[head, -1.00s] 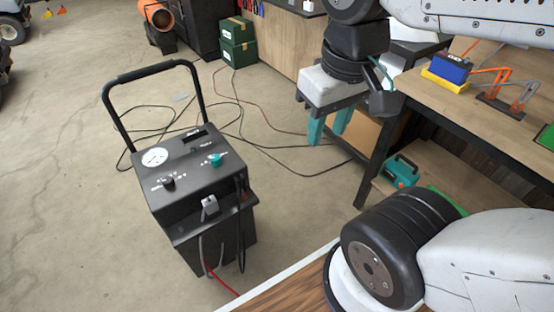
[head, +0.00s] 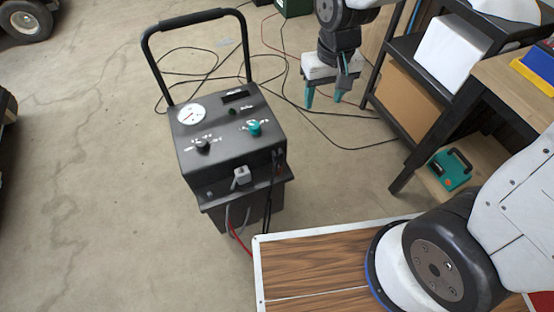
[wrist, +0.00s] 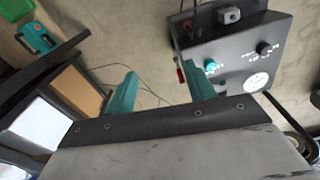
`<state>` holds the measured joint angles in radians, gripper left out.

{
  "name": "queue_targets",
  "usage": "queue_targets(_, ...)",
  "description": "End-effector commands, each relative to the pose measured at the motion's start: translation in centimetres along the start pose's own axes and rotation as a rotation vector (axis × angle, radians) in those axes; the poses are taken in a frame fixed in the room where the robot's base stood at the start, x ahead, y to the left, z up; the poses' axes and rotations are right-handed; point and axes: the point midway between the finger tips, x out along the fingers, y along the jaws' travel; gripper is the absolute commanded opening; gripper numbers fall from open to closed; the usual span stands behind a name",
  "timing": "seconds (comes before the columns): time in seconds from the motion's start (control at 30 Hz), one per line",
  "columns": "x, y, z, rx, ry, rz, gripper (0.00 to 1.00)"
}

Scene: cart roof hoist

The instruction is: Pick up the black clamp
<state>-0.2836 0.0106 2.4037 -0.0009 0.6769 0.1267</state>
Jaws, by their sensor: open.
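My gripper (head: 323,98) is open and empty, with two teal fingers hanging down to the right of the black charger cart (head: 232,150). In the wrist view the teal fingers (wrist: 160,90) are wide apart, with only floor and cables between them. A dark, narrow piece (head: 279,163) hangs at the cart's right side; I cannot tell whether it is the black clamp or just cable. A small red piece (wrist: 181,75) shows by the cart's edge in the wrist view, close to one finger. No black clamp can be made out clearly.
A grey block (head: 240,177) sits on the cart's front, above red and black cables. Loose cables (head: 200,75) lie on the floor behind. A wooden panel (head: 310,265) is at the front. A shelf with a teal case (head: 451,170) stands right.

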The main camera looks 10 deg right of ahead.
Motion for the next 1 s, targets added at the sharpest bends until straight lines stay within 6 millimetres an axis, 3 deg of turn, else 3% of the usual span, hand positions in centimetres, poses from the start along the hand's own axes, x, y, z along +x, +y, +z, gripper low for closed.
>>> queue_targets(0.03,2.5,-1.3,-0.7,-0.020,-0.018,0.001,0.54)
queue_targets(0.2,10.1,-5.2,-2.4,-0.068,-0.037,0.001,0.54)
queue_targets(0.4,17.3,-8.5,-2.4,-0.107,-0.048,0.003,0.54)
queue_targets(0.6,20.6,-9.8,-2.0,-0.121,-0.051,0.003,0.54)
queue_targets(1.0,24.8,-9.6,-2.1,-0.122,-0.053,0.004,0.54)
